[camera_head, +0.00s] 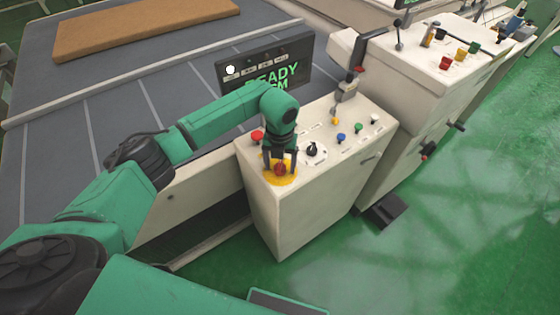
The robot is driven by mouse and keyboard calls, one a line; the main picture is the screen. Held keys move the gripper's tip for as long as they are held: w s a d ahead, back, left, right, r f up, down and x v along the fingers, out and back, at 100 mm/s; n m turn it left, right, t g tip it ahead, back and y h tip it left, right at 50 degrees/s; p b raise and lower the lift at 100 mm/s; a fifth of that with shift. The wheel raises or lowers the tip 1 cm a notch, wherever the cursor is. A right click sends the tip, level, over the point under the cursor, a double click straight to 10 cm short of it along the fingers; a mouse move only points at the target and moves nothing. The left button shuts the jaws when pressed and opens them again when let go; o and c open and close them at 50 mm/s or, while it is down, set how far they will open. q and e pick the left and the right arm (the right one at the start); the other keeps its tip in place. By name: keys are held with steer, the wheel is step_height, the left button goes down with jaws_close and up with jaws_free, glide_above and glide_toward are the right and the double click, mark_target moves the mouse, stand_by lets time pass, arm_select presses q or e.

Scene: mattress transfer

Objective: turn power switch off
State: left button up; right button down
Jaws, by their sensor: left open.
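A cream control box (318,195) stands at the centre. On its sloped top is a black rotary knob (312,149) on a white plate, which may be the power switch; its label is too small to read. Left of it is a red mushroom button (280,169) on a yellow round base (284,180). My left gripper (280,163) points down over the red button, open, with a finger on either side of it. I cannot tell whether it touches the button. The knob is just right of the gripper, apart from it. My right gripper is not in view.
The box also bears a red button (257,136) and several small coloured buttons. A display (265,65) reading "READY" stands behind. A brown mattress (145,28) lies on the grey conveyor (60,130). A larger cream cabinet (400,85) stands right; green floor (450,230) is open.

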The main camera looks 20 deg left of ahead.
arm_select(q)
jaws_close()
steer(key=shift+n, duration=0.3)
steer(key=n+b, duration=0.1)
steer(key=n, duration=0.2)
steer(key=n+b, duration=0.1)
steer(key=n, duration=0.4)
steer(key=shift+b, duration=0.3)
steer(key=n, duration=0.4)
steer(key=shift+w+r+n+b, duration=0.1)
steer(key=shift+n+b, duration=0.2)
steer(key=n, duration=0.4)
steer(key=shift+n, duration=0.4)
steer(key=shift+r, duration=0.1)
